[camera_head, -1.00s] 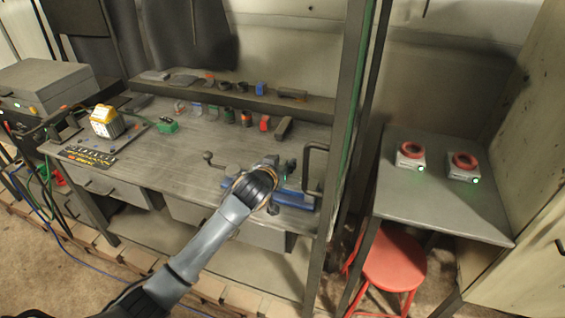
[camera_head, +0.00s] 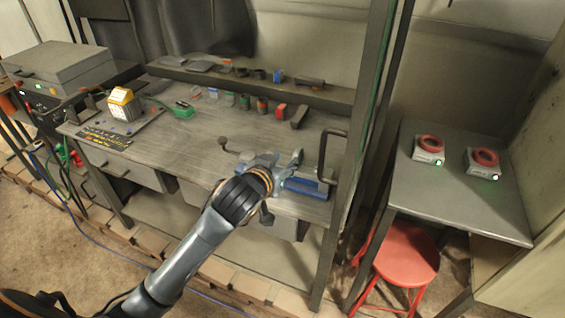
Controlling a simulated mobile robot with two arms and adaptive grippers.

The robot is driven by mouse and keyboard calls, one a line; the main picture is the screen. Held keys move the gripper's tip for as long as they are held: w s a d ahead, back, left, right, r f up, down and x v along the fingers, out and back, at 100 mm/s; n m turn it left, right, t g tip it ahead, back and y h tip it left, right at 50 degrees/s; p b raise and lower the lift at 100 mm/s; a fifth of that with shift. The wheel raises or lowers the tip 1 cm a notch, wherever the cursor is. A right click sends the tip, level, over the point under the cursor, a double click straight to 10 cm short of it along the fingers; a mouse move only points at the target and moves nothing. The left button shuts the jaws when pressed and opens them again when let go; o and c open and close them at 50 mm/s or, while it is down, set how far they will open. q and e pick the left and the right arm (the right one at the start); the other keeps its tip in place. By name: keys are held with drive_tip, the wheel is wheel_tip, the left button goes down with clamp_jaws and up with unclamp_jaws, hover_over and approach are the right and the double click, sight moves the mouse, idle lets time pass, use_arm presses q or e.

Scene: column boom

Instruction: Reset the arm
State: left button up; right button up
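My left arm comes in from the lower left, and my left gripper (camera_head: 288,158) is at the front right of the workbench. Its two fingers show spread apart with nothing seen between them. It is in front of or over a blue vise-like tool (camera_head: 305,187) on the bench edge; I cannot tell whether they touch. My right gripper is not in view.
The grey workbench (camera_head: 190,152) carries a yellow-topped device (camera_head: 122,104), a green item (camera_head: 183,106) and several small parts by the shelf (camera_head: 330,96). A rack post stands right of the gripper. A side table (camera_head: 455,205) holds two red-ringed devices; a red stool (camera_head: 403,252) is below.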

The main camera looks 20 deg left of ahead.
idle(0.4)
use_arm(q)
drive_tip(key=s+f+m+g, duration=0.1)
drive_tip(key=s+f+g, duration=0.2)
drive_tip(key=s+f, duration=0.5)
drive_tip(key=s+f+g, duration=0.4)
drive_tip(key=s, duration=0.9)
drive_tip(key=s+f+m+g, duration=0.1)
drive_tip(key=s+f+g, duration=0.2)
drive_tip(key=s+f, duration=0.55)
drive_tip(key=s+f+g, duration=0.1)
drive_tip(key=s+f, duration=0.1)
drive_tip(key=f, duration=1.1)
drive_tip(key=s+f, duration=0.2)
drive_tip(key=f, duration=1)
drive_tip(key=s+a+f+g, duration=0.1)
drive_tip(key=s+a+f, duration=0.2)
drive_tip(key=s+f, duration=1.2)
drive_tip(key=shift+s+a+f+g, duration=0.15)
drive_tip(key=shift+s+f+g, duration=0.15)
drive_tip(key=shift+s, duration=0.2)
drive_tip(key=shift+s, duration=0.1)
